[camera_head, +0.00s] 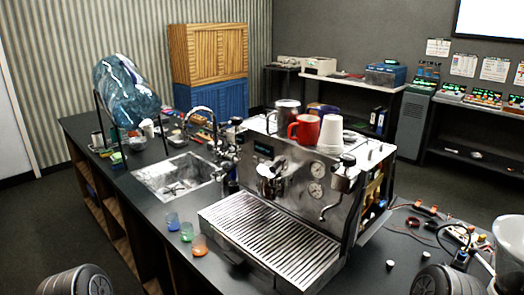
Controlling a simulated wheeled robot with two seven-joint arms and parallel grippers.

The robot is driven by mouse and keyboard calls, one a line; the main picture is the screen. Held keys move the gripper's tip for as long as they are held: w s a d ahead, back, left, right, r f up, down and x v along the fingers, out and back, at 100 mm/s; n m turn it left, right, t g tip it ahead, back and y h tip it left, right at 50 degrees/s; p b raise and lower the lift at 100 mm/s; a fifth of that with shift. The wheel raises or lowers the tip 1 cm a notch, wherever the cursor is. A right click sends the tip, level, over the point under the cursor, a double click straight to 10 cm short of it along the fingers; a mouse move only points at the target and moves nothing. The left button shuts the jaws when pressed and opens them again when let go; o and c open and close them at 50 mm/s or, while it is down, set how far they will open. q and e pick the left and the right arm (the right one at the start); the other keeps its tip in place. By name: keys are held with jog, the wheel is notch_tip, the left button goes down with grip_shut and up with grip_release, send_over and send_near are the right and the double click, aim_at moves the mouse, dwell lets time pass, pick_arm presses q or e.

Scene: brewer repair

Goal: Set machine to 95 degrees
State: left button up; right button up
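The espresso machine (283,165) stands on the dark counter in the middle of the view, silver with a slatted drip tray (270,235) in front. A small dark display (264,150) is on its front panel, and its reading is too small to tell. Two round gauges (316,191) sit on the front. Its right side is open and shows inner parts (372,190). Only dark rounded parts of my arms show at the bottom left and bottom right edges. Neither gripper is in view.
A red mug (305,129), a metal pitcher (287,112) and stacked white cups (330,133) stand on the machine. Small coloured glasses (186,231) stand left of the drip tray. A sink (178,176) lies behind them. Cables and small parts (425,222) lie on the right.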

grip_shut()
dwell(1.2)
